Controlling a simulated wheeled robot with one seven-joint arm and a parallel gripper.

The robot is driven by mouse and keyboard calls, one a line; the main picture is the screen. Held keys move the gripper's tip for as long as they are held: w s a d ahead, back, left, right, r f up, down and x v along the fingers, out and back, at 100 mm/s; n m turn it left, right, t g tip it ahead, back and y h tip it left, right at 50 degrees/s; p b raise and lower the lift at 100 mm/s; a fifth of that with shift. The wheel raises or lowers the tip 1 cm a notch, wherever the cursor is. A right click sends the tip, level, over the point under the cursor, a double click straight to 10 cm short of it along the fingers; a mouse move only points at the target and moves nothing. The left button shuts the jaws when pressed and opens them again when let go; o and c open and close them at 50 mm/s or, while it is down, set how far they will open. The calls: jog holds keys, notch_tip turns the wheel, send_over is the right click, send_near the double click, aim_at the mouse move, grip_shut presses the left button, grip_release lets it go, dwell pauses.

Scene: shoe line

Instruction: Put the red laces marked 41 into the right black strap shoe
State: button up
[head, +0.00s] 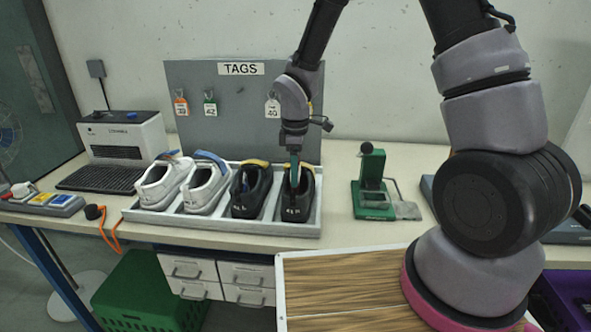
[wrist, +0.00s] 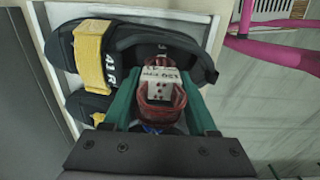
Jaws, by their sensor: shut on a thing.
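The rightmost black shoe (head: 297,205) stands in the tray beside another black shoe (head: 247,195). In the wrist view the black shoe (wrist: 185,55) has a yellow strap (wrist: 93,55) marked 41 R. My gripper (head: 294,172) points down at the opening of the rightmost black shoe. In the wrist view its green fingers (wrist: 160,85) are shut on a red lace bundle (wrist: 163,108) with a white label (wrist: 163,79); the label's print is hard to read. The bundle is over or in the shoe's opening; I cannot tell how deep. The shoe's inside is partly hidden.
Two white shoes (head: 205,185) with blue straps fill the left of the grey tray (head: 290,229). A grey TAGS board (head: 235,120) stands behind. A green stand (head: 372,185) is to the right on the table. A printer (head: 124,135) stands at the left.

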jog(key=o, duration=1.4)
jog(key=shift+r, duration=0.1)
notch_tip(320, 180, up, 11)
jog(key=shift+f, duration=0.2)
